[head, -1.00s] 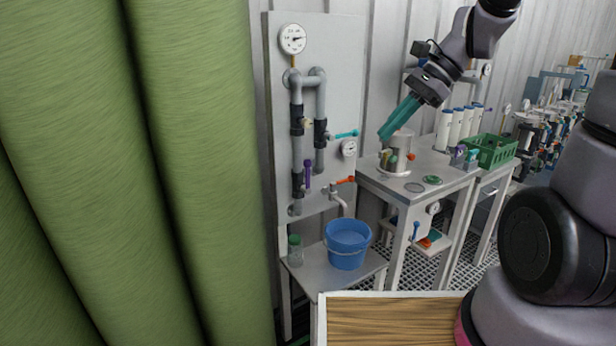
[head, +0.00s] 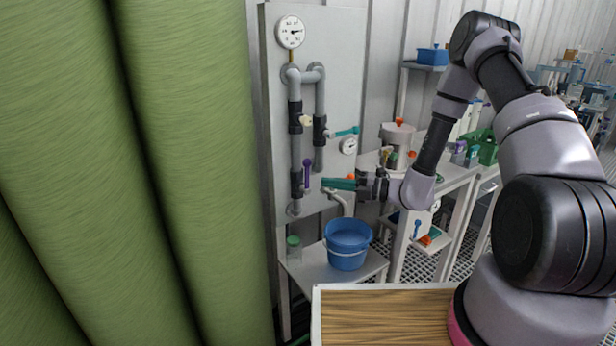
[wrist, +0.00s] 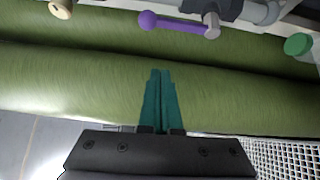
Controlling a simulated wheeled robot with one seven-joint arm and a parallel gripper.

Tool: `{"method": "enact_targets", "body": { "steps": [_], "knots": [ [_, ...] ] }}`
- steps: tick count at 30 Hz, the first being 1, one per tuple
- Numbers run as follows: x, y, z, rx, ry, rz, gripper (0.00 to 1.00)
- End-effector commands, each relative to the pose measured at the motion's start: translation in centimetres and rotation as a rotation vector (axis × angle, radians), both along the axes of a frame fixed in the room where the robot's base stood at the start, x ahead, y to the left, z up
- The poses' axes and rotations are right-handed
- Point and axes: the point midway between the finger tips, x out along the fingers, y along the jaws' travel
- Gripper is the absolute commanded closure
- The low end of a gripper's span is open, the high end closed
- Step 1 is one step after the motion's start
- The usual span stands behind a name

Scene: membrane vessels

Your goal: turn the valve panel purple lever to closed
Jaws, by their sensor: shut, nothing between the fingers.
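The purple lever (head: 307,174) is on the valve panel (head: 346,85), on the lower part of the left grey pipe. In the head view it points up, along the pipe. In the wrist view the purple lever (wrist: 178,22) lies across the top, with its ball end to the left and its hub to the right. My gripper (head: 324,184) is just right of the lever in the head view. Its teal fingers (wrist: 157,98) are shut and empty, pointing toward the panel side, apart from the lever in the wrist view.
A teal lever (head: 346,132) and a cream knob (head: 307,121) sit higher on the pipes. A blue bucket (head: 347,246) and a green-lidded jar (head: 294,247) stand on the low shelf below. Large green cylinders (head: 190,170) fill the left side.

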Motion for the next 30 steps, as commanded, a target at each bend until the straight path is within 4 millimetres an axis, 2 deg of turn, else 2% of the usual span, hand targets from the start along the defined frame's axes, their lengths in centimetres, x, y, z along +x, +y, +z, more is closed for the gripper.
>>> {"method": "enact_targets", "body": {
  "steps": [3, 8, 18, 21, 24, 30],
  "knots": [
    [0.3, 0.1, -1.0, 0.023, 0.046, -0.029, 1.00],
    [0.7, 1.5, -1.0, 0.024, 0.049, -0.029, 1.00],
    [2.7, 8.3, -1.0, 0.024, 0.046, -0.026, 1.00],
    [3.4, 9.7, -1.0, 0.023, 0.046, -0.029, 1.00],
    [4.5, 7.7, -1.0, 0.021, 0.047, -0.033, 1.00],
    [5.4, 6.4, -1.0, 0.023, 0.047, -0.030, 1.00]
  ]
}}
